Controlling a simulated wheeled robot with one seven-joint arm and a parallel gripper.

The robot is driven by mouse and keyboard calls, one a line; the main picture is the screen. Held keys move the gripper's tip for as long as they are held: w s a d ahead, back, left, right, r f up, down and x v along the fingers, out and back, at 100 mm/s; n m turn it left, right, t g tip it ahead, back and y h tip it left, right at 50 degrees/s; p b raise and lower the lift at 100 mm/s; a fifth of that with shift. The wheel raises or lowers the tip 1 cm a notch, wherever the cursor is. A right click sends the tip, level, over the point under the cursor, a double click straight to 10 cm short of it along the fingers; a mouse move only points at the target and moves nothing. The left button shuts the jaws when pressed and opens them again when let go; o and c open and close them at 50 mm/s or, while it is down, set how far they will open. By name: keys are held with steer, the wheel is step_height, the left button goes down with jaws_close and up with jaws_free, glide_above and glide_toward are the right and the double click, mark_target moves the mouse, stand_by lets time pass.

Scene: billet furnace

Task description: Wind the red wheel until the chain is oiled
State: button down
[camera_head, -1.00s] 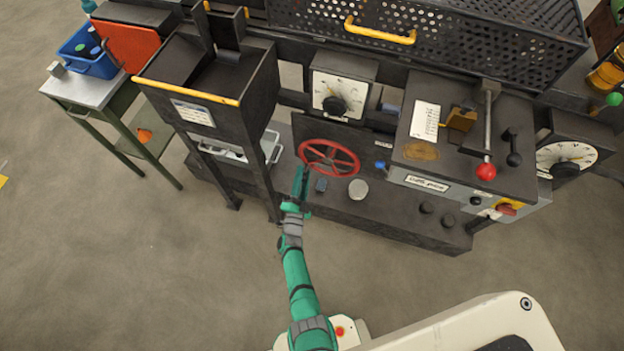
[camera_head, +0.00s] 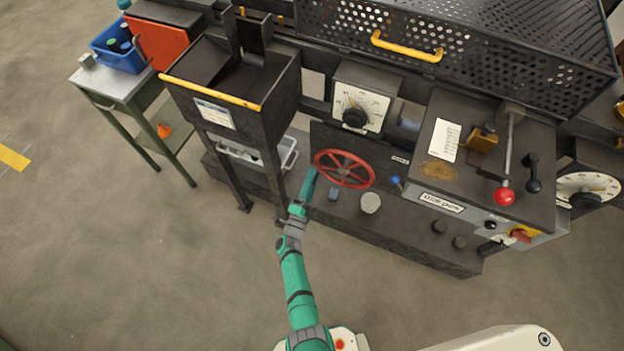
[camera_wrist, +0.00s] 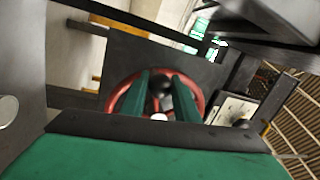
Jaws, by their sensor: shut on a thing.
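The red wheel (camera_head: 344,168) is mounted on the dark front panel of the machine, at the middle of the head view. My gripper (camera_head: 313,172) reaches its left side. In the wrist view my gripper (camera_wrist: 157,85) has its two green fingers in front of the wheel (camera_wrist: 201,100), partly hiding it. A dark knob (camera_wrist: 162,84) shows between the fingers. The fingers are shut on the wheel; the exact contact is hard to see. No chain or oil can be made out.
A dial box (camera_head: 361,106) stands above the wheel. To the right are a red-knobbed lever (camera_head: 504,196) and a red-and-yellow switch (camera_head: 521,235). A dark hopper (camera_head: 231,92) is at left. Open floor (camera_head: 180,270) lies in front.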

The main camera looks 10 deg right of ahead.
steer(key=shift+w+a+r, duration=0.1)
steer(key=shift+r, duration=0.05)
steer(key=c, duration=1.4)
jaws_free()
steer(key=shift+s, duration=0.25)
steer(key=v, duration=1)
steer(key=shift+s+a, duration=0.15)
steer(key=shift+s, duration=0.05)
